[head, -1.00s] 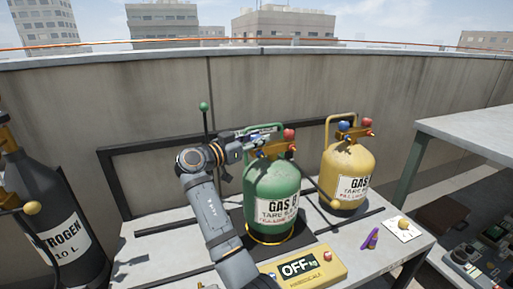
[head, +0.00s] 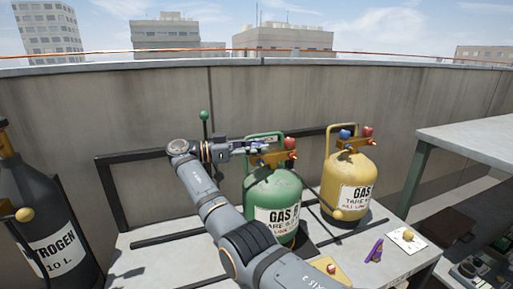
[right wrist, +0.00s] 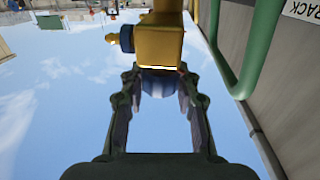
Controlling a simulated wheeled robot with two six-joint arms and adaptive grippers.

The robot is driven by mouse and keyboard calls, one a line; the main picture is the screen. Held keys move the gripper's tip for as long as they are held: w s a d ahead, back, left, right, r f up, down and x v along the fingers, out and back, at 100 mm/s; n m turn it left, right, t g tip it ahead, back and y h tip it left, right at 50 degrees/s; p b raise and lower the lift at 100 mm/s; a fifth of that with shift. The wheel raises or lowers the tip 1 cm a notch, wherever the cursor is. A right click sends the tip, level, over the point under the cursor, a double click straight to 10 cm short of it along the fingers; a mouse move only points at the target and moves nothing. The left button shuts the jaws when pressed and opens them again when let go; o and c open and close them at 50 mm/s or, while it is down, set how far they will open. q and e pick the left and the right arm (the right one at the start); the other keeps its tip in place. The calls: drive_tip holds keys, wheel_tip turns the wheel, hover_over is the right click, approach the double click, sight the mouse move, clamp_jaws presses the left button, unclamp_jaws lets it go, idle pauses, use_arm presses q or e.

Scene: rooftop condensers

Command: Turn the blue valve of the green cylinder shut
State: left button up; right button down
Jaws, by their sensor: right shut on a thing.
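The green cylinder (head: 268,187) stands upright on the grey bench, with a brass valve block (head: 272,158) inside its green handle on top. A red knob (head: 291,142) sits at the block's right. My right gripper (head: 263,146) reaches in from the left at the block. In the right wrist view, the blue valve (right wrist: 158,84) sits below the yellow block (right wrist: 160,45), between the two fingertips, and the gripper is shut on it. In the head view the fingers largely hide this valve. My left gripper is not in view.
A yellow cylinder (head: 345,180) with its own blue and red knobs stands to the right. A black nitrogen bottle (head: 48,215) is at the left. A purple object (head: 374,249) and a card (head: 407,240) lie at the bench's right. My forearm mostly covers the yellow scale (head: 330,268).

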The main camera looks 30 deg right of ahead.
sight(257, 144)
idle(0.3)
drive_tip(key=c, duration=1)
unclamp_jaws()
drive_tip(key=shift+d, duration=0.1)
drive_tip(key=shift+o, duration=0.2)
wheel_tip(257, 144, up, 10)
